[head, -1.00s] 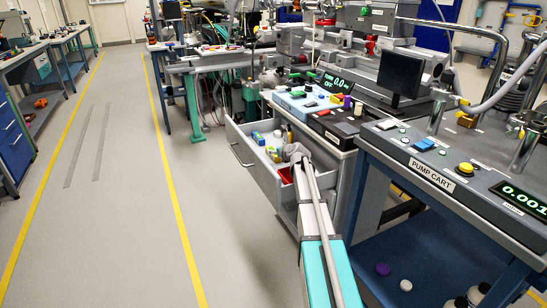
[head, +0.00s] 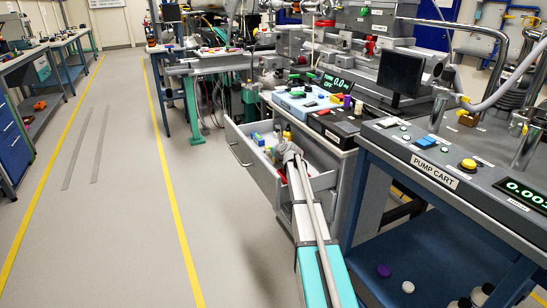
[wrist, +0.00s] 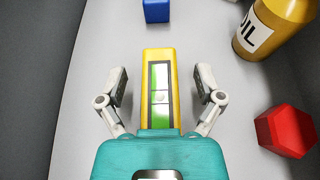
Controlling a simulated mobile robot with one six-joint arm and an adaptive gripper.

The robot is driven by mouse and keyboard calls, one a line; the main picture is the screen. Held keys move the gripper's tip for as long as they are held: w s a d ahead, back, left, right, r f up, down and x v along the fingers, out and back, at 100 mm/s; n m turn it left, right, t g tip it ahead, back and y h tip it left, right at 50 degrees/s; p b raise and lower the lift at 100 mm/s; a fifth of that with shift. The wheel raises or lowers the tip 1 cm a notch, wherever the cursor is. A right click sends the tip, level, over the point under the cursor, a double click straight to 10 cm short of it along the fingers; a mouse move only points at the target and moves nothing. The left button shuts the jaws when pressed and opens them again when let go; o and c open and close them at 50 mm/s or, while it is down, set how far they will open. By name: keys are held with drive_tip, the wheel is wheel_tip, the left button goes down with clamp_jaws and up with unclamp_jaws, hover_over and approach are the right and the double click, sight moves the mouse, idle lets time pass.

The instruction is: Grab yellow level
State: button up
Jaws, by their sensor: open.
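The yellow level (wrist: 159,54) lies in the open drawer, with a green strip along its top face. In the wrist view it runs lengthwise between the two fingers of my gripper (wrist: 160,88). The gripper is open, with a finger on each side of the level and a visible gap on both sides. In the head view my arm reaches into the drawer (head: 243,155), and the level is not clearly visible behind my arm.
A blue block (wrist: 157,11) lies beyond the level. A yellow oil bottle (wrist: 275,26) and a red hexagonal piece (wrist: 286,130) lie to the right. The drawer wall is close on the left. The pump cart (head: 430,170) stands right of my arm.

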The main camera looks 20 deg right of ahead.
idle(0.5)
clamp_jaws()
